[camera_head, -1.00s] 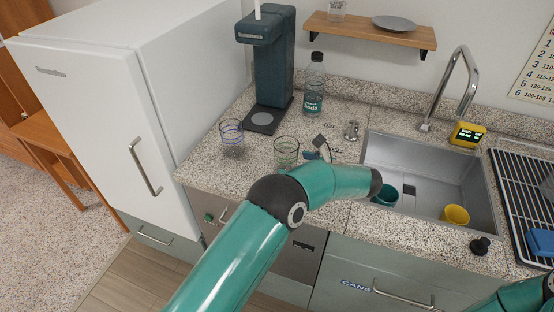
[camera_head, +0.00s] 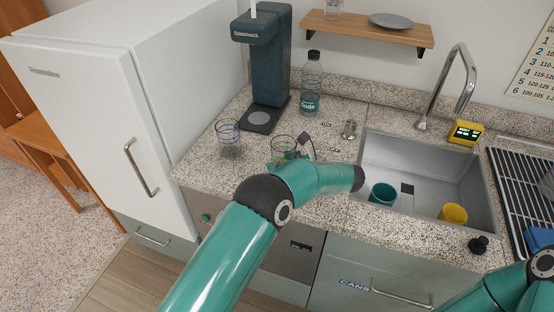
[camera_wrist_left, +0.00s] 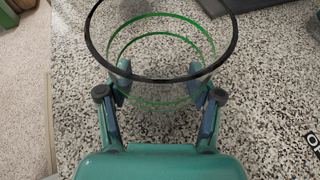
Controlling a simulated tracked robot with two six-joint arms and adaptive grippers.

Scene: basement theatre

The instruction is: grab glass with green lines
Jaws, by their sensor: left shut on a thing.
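The glass with green lines (camera_head: 282,145) stands on the speckled counter, its lower part hidden behind my left arm. In the left wrist view, the clear glass (camera_wrist_left: 160,48) shows green rings and a dark rim. My left gripper (camera_wrist_left: 165,90) has one finger on each side of the glass and is shut on it. My right gripper is not in view; only part of that arm shows at lower right.
A glass with blue lines (camera_head: 228,138) stands to the left. A drink machine (camera_head: 268,60) and a soda bottle (camera_head: 311,85) stand behind. The sink (camera_head: 425,180) on the right holds a teal cup (camera_head: 382,194) and a yellow cup (camera_head: 453,213).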

